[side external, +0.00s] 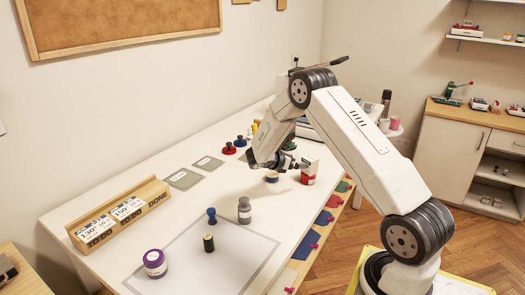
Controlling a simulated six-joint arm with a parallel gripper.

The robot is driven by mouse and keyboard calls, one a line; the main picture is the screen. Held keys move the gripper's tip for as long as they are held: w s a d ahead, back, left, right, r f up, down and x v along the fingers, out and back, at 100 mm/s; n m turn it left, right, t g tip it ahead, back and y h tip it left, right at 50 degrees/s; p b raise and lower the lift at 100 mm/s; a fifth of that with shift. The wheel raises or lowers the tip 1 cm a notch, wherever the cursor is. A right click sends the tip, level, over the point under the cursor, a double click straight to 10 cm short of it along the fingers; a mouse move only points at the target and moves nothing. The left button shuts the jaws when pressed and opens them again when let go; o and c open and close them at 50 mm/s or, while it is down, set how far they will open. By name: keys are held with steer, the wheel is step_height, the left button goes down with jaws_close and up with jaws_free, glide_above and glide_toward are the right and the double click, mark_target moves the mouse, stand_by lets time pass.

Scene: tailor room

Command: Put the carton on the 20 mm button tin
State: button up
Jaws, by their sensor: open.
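A red and white carton (309,170) stands upright on the white table at the right. My gripper (287,164) is open, just left of the carton and above a small blue and white round tin (271,178). Whether the jaws touch either is too small to tell. A purple round tin (155,263) with a pale label stands at the table's near left. The lettering on both tins is too small to read, so I cannot tell which is the 20 mm button tin.
A grey jar (244,210), a blue spool-like piece (211,215) and a black spool (208,243) stand around a grey-outlined area (232,262). A wooden card rack (118,214) stands at the left. Two grey pads (184,179) lie behind.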

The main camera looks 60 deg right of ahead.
steer(key=v, duration=0.3)
steer(key=shift+w+a+r, duration=0.1)
steer(key=shift+a+r, duration=0.05)
steer(key=shift+a, duration=0.1)
stand_by(0.4)
steer(key=s+a+r+m+t+y, duration=0.1)
steer(key=s+a+m+t+y, duration=0.1)
steer(key=a, duration=0.9)
steer(key=s+a+m+t+y, duration=0.3)
steer(key=s+a+m+y, duration=0.2)
steer(key=a, duration=0.6)
steer(key=s+a+r+m+t+y, duration=0.1)
steer(key=s+a+m+y, duration=0.3)
steer(key=a, duration=0.7)
steer(key=m+t+y, duration=0.1)
steer(key=m, duration=0.1)
steer(key=shift+s+r+m+t+y, duration=0.2)
steer(key=shift+r+m+t+y, duration=0.1)
